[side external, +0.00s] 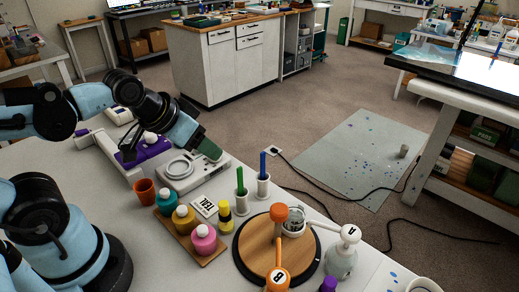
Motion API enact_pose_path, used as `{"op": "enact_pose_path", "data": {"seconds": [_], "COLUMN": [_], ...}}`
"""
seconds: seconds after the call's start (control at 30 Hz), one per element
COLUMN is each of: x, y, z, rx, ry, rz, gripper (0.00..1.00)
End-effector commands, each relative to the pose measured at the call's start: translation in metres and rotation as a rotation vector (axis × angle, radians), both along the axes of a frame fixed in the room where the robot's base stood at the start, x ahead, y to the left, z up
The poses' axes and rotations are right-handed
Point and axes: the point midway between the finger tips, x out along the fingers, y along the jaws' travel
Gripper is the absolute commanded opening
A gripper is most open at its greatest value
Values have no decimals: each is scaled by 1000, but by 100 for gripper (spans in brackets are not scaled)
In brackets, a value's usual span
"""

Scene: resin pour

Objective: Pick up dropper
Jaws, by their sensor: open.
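No thing in the side view is plainly a dropper. Candidates are a small yellow bottle with a black band (225,213) upright on the white table, and small teal (166,200), yellow (184,218) and pink (203,238) bottles on a wooden tray (212,258). A green stick (240,182) and a blue stick (262,167) stand upright in white holders. My gripper (212,155) is open, above the far side of a grey-white scale-like device (190,175), behind and apart from the bottles. Its fingertips are small and hard to make out.
A round wooden board (257,240) holds a clear cup (294,225) and orange items. White pump bottle A (343,255) stands at right. Free tabletop lies at the near left.

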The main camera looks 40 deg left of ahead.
Motion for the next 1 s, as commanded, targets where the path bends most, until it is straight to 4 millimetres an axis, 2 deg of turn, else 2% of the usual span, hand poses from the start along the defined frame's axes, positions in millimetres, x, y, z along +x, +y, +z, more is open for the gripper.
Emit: {"op": "enact_pose_path", "data": {"seconds": [0.23,0.37,0.57,1.0], "x": [0,0,-2,-11], "y": [-1,-5,-21,-61], "z": [0,1,2,8], "rx": [3,56,261,655], "ry": [4,29,129,283], "rz": [-6,-96,-488,-1590], "gripper": [58,58,58,58]}}
